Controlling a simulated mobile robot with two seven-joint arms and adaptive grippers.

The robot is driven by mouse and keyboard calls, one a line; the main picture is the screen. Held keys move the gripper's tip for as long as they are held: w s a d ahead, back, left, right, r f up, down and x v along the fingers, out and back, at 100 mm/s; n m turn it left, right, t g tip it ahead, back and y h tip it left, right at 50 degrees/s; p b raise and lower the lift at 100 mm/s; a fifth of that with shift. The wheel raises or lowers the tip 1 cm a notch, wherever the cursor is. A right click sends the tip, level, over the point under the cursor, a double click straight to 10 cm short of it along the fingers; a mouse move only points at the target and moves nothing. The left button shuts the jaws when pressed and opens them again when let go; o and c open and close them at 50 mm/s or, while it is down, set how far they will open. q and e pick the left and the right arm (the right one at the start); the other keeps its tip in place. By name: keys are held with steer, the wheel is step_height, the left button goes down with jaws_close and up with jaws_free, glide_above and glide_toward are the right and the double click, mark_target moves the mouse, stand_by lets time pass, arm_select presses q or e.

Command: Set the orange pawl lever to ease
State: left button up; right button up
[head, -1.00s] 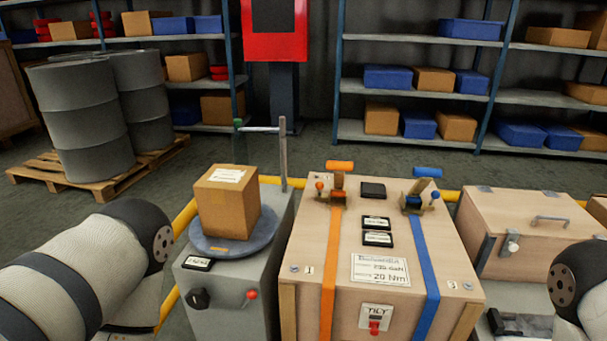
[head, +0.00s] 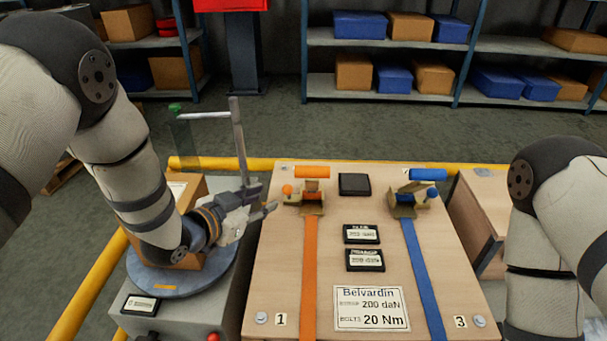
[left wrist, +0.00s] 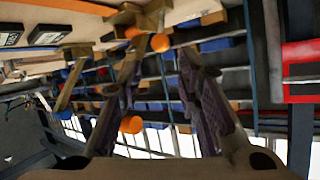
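The orange ratchet (head: 311,196) sits at the far left of the wooden crate top (head: 276,262), at the end of an orange strap (head: 311,255). It has a small orange knob (head: 287,189) on its left and an orange bar handle (head: 312,172) behind. Which part is the pawl lever is hard to tell. In the left wrist view, orange round ends show, one (left wrist: 159,43) near the bracket. My left gripper (head: 268,209) is left of the ratchet, apart from it; its fingers (left wrist: 160,95) are spread and empty. My right gripper is out of view.
A blue ratchet (head: 412,198) with a blue strap stands to the right on the crate. A cardboard box (head: 190,187) on a round grey plate (head: 222,272) and an upright grey post (head: 239,140) are close to my left arm. Yellow rails (head: 275,164) run behind.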

mark_target(284, 193)
arm_select(q)
steer(key=x, duration=0.3)
steer(key=b+x, duration=0.1)
steer(key=x, duration=0.3)
steer(key=b+x, duration=0.1)
steer(key=x, duration=0.2)
steer(key=shift+f, duration=0.4)
steer(key=shift+w+d, duration=0.2)
steer(key=shift+w, duration=0.1)
steer(key=shift+w+r, duration=0.15)
steer(key=shift+r, duration=0.05)
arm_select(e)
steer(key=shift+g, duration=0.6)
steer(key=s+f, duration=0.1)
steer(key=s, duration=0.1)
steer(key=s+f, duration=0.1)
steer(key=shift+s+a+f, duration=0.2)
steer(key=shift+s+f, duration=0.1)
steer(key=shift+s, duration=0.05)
arm_select(q)
jaws_close()
